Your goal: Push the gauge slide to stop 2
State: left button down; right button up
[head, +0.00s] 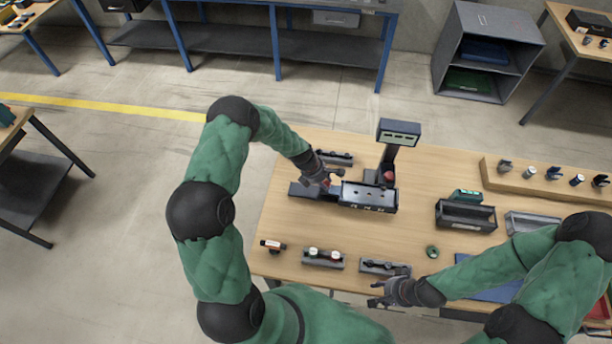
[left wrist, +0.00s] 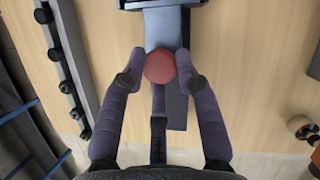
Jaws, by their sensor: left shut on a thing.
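The gauge is a dark unit on the table, with a long rail (left wrist: 177,112) and a box-like housing (head: 369,197) with several pale marks on its front. A post beside it carries a display (head: 399,132). In the left wrist view, the slide's round red knob (left wrist: 160,66) sits over the rail, just short of the housing. My left gripper (head: 331,179) is at the rail's left part; in its wrist view its fingers (left wrist: 161,67) are shut on the knob from both sides. My right gripper (head: 374,294) is open and empty near the table's front edge.
A red ball-shaped part (head: 388,176) is by the post. A dark rack (head: 335,157) lies behind the gauge. Small trays (head: 323,258) and a black-and-orange part (head: 272,245) lie in front. A bin (head: 465,215) stands right. The table between gauge and front trays is mostly clear.

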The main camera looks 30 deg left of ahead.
aim_at(339, 189)
pick_arm(q)
jog(key=shift+w+d+r+p, duration=0.1)
jog(key=shift+w+d+p, duration=0.15)
jog(key=shift+d, duration=0.4)
jog(key=shift+w+d+f+p, duration=0.1)
jog(key=shift+w+d+p, duration=0.1)
jog(key=shift+d, duration=0.5)
jog(key=shift+w+d+r+p, duration=0.1)
jog(key=shift+w+d+p, duration=0.15)
jog(key=shift+d, duration=0.4)
jog(key=c, duration=0.9)
grip_release()
jog(key=v, duration=1.2)
jog(key=shift+d, duration=0.1)
